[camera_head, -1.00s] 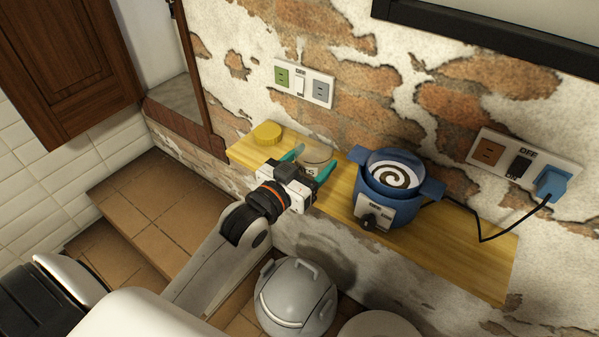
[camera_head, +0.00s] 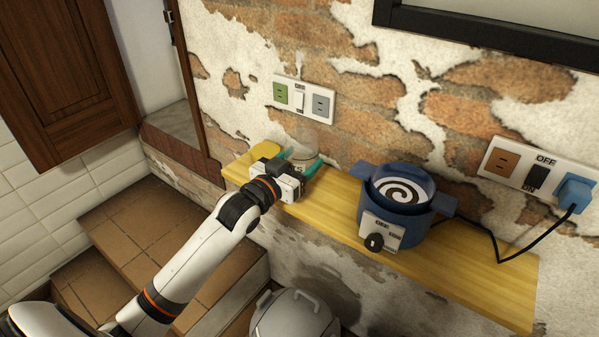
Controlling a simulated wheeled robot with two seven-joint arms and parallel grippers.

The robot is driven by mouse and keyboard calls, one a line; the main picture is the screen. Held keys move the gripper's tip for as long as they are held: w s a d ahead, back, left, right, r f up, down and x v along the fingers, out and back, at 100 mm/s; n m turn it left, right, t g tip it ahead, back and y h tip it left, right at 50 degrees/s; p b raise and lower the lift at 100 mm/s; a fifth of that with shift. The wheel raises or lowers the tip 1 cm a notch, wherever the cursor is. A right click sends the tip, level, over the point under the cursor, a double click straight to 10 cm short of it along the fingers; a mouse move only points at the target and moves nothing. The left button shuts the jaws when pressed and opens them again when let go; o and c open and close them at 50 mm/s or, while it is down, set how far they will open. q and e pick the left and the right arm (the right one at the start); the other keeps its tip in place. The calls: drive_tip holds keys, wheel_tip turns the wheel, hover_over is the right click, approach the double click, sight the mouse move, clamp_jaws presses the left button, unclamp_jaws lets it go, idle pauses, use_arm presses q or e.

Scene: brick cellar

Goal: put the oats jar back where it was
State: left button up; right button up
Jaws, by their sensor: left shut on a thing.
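The oats jar (camera_head: 305,137) is a clear glass jar at the back of the wooden shelf, left of the blue pot. My left gripper (camera_head: 303,162) is shut on it, with one teal finger on each side. The gripper body and fingers hide the jar's lower part and most of its label. I cannot tell whether its base touches the shelf. The wooden shelf (camera_head: 335,212) runs along the brick wall. My right gripper is not in view.
A blue pot (camera_head: 402,205) with a spiral top and a front knob stands to the right. Its cord runs to the wall socket (camera_head: 541,170). A grey rounded bin (camera_head: 292,315) stands below.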

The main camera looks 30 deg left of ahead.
use_arm(q)
drive_tip(key=shift+f, duration=1.35)
drive_tip(key=shift+f, duration=0.2)
drive_tip(key=o, duration=1)
drive_tip(key=shift+r, duration=0.1)
drive_tip(key=shift+s+r, duration=0.1)
drive_tip(key=s, duration=0.4)
drive_tip(key=s+a, duration=0.1)
drive_tip(key=s, duration=0.2)
drive_tip(key=s+b, duration=0.1)
drive_tip(key=s, duration=0.3)
drive_tip(key=shift+s+a, duration=0.35)
